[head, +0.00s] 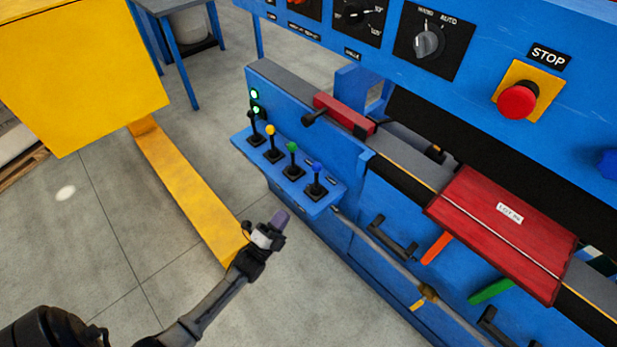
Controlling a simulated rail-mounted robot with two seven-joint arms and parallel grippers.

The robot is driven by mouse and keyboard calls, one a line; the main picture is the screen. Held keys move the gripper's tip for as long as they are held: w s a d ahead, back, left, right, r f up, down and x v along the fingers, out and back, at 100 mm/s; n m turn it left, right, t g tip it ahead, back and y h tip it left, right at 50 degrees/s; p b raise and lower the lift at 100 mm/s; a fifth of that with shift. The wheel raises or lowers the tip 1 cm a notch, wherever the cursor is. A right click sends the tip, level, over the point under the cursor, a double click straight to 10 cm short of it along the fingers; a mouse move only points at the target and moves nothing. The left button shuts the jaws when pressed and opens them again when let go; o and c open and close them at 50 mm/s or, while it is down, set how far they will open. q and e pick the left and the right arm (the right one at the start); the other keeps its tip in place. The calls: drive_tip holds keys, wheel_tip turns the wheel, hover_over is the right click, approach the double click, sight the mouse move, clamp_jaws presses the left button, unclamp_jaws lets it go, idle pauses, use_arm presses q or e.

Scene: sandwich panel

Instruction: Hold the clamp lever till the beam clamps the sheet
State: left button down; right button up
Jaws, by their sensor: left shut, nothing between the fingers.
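The lever panel (300,192) juts from the front of the blue machine. It carries levers with a black knob (254,116), a yellow knob (270,130), a green knob (291,146) and a blue knob (316,166). I cannot tell from labels which is the clamp lever. My left gripper (281,217) is shut and empty, below and left of the blue-knobbed lever in the picture, apart from all levers. The clamp beam and the sheet cannot be told for sure. My right gripper is out of view.
A red labelled board (505,231) lies across the machine's rail at right. A red stop button (516,100) and a selector knob (428,41) sit higher. A yellow box (80,70) stands left; grey floor is clear below.

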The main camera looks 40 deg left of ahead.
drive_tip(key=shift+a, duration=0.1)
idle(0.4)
use_arm(q)
drive_tip(key=b, duration=0.4)
approach(316, 179)
drive_tip(key=w+r, duration=0.4)
drive_tip(key=r, duration=0.3)
drive_tip(key=shift+w+a+r+b, duration=0.15)
drive_tip(key=shift+w+b, duration=0.1)
drive_tip(key=shift+w, duration=0.25)
drive_tip(key=shift+w+a+r+b, duration=0.1)
drive_tip(key=shift+w+b, duration=0.1)
drive_tip(key=shift+w, duration=0.35)
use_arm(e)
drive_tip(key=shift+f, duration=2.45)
